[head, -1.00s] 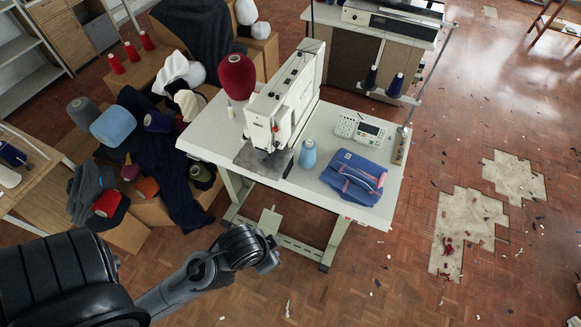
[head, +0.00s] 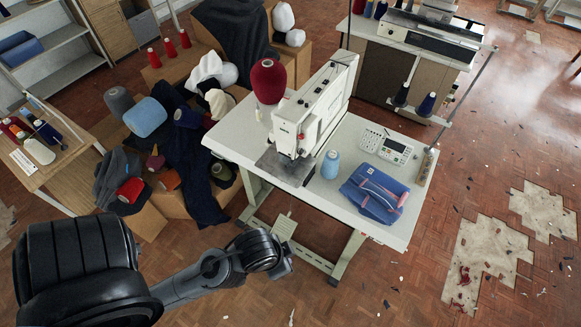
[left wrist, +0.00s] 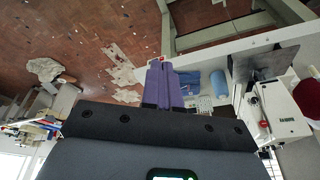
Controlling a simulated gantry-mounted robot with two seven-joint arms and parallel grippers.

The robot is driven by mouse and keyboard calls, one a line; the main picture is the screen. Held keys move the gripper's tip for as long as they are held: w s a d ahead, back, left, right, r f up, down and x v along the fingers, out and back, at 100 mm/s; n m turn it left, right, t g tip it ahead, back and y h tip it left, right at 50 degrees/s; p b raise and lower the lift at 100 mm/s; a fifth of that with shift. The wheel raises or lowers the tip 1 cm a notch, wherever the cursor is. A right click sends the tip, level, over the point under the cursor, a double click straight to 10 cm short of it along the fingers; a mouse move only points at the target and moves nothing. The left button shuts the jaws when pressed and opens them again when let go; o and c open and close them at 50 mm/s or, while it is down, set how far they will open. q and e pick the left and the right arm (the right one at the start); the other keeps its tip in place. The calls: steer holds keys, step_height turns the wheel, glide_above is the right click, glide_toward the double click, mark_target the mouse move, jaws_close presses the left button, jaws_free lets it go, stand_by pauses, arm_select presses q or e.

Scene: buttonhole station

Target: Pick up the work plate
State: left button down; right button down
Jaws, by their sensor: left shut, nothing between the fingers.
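The likely work plate is a dark grey flat plate (head: 287,170) under the head of the white sewing machine (head: 318,108), at the table's near edge. In the left wrist view, a dark plate (left wrist: 256,64) lies beside the machine. My left gripper (head: 283,266) is low in front of the table, apart from the plate; its fingers are hard to make out there. In the left wrist view, its two purple fingers (left wrist: 160,82) are together with nothing between them. My right gripper is not in view.
On the white table (head: 235,137) are a red yarn cone (head: 268,80), a light blue thread cone (head: 330,165), a blue pouch (head: 374,193) and a control panel (head: 386,145). Boxes with clothes and yarn stand left of it. The floor in front is mostly clear.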

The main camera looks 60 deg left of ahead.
arm_select(q)
steer(key=c, duration=1.8)
jaws_free()
steer(key=o, duration=0.6)
steer(key=shift+c, duration=0.2)
